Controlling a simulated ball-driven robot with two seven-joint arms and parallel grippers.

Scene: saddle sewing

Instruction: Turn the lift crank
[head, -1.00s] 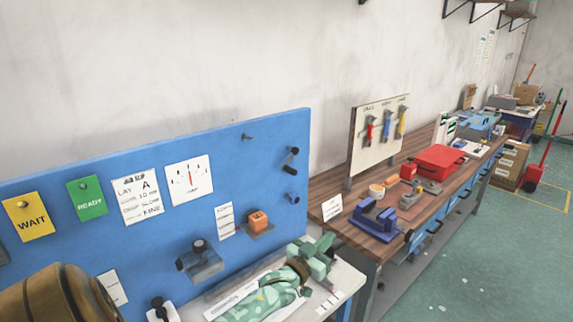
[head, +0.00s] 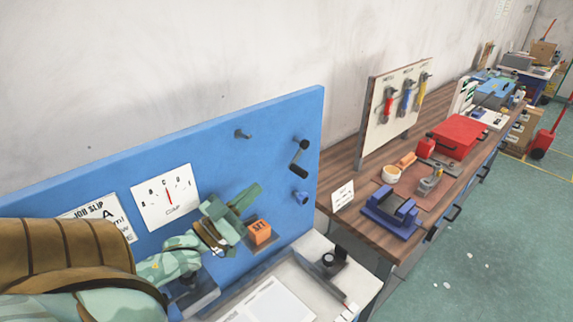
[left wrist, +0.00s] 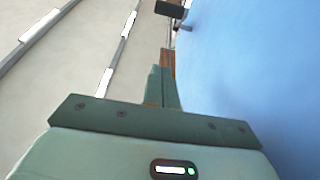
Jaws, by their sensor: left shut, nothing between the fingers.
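In the left wrist view the shut fingers (left wrist: 164,78) point up the picture, and a dark part that looks like the crank handle (left wrist: 169,7) shows at the top edge. My right gripper is not in view.
An orange SET block (head: 259,232) sits just below my left gripper. A peg (head: 242,134) and a blue knob (head: 301,198) stick out near the crank. A dial card (head: 165,198) hangs left. A wooden bench (head: 345,165) with tools stands to the right.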

